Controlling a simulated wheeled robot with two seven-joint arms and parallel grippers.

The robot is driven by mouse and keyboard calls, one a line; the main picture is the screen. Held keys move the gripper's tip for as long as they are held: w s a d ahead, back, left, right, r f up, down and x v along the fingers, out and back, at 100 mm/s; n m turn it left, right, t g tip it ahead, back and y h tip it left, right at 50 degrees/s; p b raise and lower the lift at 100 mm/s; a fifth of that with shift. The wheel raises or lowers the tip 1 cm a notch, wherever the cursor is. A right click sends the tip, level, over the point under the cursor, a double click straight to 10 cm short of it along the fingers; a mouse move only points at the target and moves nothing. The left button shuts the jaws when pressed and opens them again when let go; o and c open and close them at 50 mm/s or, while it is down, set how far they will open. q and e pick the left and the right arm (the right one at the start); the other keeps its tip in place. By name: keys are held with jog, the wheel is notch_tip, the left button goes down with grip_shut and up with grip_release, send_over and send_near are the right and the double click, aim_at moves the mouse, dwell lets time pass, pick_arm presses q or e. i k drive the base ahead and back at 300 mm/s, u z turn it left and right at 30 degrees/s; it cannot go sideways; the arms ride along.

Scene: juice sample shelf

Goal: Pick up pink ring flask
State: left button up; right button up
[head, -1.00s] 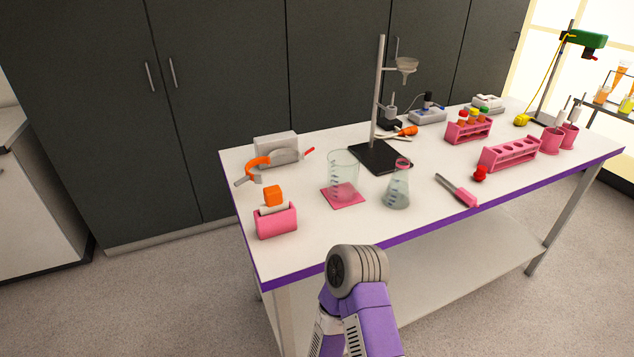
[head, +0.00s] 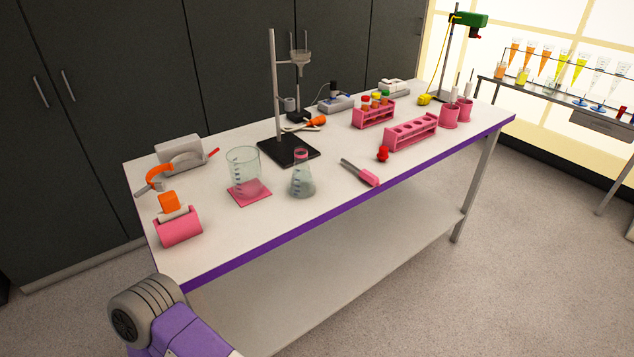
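The pink ring flask (head: 302,180) is a clear conical flask with a pink ring around its neck. It stands upright on the white table (head: 330,205), near the middle of the front part. A clear beaker (head: 243,170) on a pink mat (head: 250,196) stands to its left, apart from it. A purple and grey part of my arm shows at the bottom left, in front of the table. Neither of my grippers is in view.
A stand with a black base (head: 288,151) is behind the flask. A pink-handled tool (head: 362,174) lies to its right, with a red bulb (head: 383,154) and a pink rack (head: 411,132) beyond. A shelf with coloured tubes (head: 560,90) is at the far right.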

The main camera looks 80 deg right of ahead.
aim_at(301, 185)
jog(key=k, duration=0.5)
jog(key=z, duration=0.85)
